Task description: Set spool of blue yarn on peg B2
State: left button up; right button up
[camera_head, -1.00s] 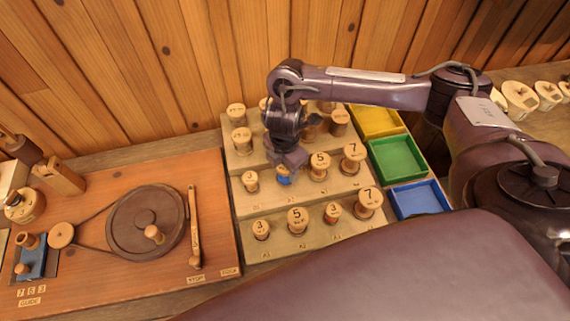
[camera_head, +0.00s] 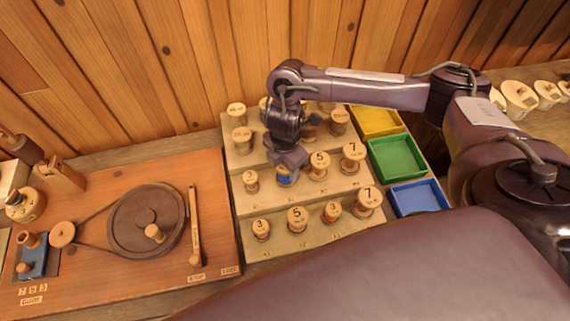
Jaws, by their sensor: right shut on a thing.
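The spool of blue yarn (camera_head: 285,179) shows below my right gripper (camera_head: 287,163), which is shut on its top. The spool is at the middle step of the wooden peg rack (camera_head: 262,205), between a spool marked 3 (camera_head: 250,181) and a spool marked 5 (camera_head: 318,165). It looks upright. The gripper hides its top and the peg under it, so I cannot tell whether it sits fully on the peg. The peg labels are too small to read. My left gripper is not in view.
Spools (camera_head: 297,219) fill the front step, and more stand on the back step, partly behind my arm. Yellow (camera_head: 400,122), green (camera_head: 398,157) and blue (camera_head: 419,198) trays lie to the right. A wooden winding board (camera_head: 110,265) with a dark wheel (camera_head: 146,222) is to the left.

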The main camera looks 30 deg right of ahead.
jog(key=shift+f+b, duration=0.4)
jog(key=shift+f, duration=0.2)
jog(key=o, duration=0.7)
jog(key=shift+r, duration=0.15)
notch_tip(320, 180, up, 11)
jog(key=p, duration=1.1)
